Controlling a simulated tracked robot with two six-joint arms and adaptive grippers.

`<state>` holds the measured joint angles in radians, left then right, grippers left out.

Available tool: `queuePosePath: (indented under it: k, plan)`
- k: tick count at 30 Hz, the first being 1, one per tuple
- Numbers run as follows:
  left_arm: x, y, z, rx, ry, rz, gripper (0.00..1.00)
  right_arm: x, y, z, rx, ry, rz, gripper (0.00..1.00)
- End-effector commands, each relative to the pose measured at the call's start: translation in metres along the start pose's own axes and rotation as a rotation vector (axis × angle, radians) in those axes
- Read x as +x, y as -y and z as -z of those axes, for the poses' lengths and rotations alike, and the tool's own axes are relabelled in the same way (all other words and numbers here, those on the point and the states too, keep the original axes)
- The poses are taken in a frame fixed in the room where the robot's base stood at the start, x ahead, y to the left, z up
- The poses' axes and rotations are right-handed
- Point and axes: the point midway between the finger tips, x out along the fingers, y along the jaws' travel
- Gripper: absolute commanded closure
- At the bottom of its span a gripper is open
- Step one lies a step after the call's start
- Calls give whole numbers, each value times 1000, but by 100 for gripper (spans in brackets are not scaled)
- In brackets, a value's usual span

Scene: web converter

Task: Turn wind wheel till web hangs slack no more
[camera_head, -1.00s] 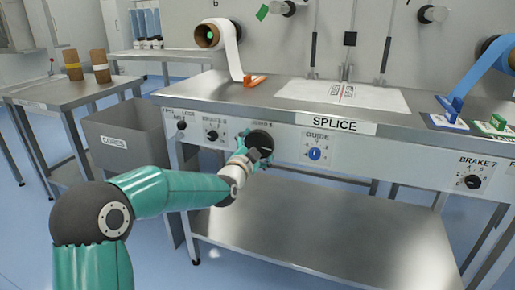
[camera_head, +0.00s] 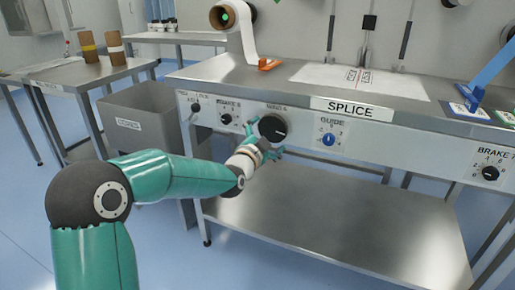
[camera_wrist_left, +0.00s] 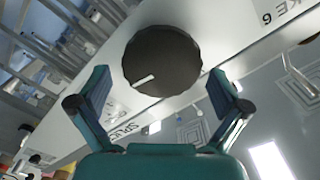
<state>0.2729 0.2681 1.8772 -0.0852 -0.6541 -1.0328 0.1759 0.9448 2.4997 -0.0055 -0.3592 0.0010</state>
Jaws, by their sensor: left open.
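The wind wheel (camera_head: 272,128) is a large black knob with a white pointer line, on the front panel under the label starting WIND. It also fills the upper middle of the left wrist view (camera_wrist_left: 162,58). My left gripper (camera_head: 271,151) is open, just in front of and below the wheel. In the wrist view its two fingers (camera_wrist_left: 160,88) stand apart on either side of the wheel's lower part, with gaps between fingers and rim. The white web (camera_head: 246,38) comes off a roll (camera_head: 224,16) and curves down to an orange clamp (camera_head: 270,63) on the bench. My right gripper is out of view.
Left of the wheel are a smaller brake knob (camera_head: 226,119) and another knob (camera_head: 195,107). The blue guide knob (camera_head: 329,139) is to the right. A grey cores bin (camera_head: 145,115) stands left of the bench. The lower shelf (camera_head: 335,215) is bare.

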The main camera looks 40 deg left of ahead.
Motion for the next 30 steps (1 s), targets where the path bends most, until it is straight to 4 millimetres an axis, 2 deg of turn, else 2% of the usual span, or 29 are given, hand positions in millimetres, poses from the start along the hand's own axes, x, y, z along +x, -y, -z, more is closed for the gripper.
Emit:
queuePosePath:
  k: [6, 12, 18, 30]
  plan:
    - [-45, 0, 0, 1, 1, -1, 0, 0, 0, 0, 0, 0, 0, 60]
    - [-78, 0, -1, 1, 1, -1, 0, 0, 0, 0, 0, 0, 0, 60]
    - [-90, -1, -1, 0, 1, -2, 0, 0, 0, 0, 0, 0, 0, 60]
    - [-91, -2, -1, 1, 1, -2, 0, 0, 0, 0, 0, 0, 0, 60]
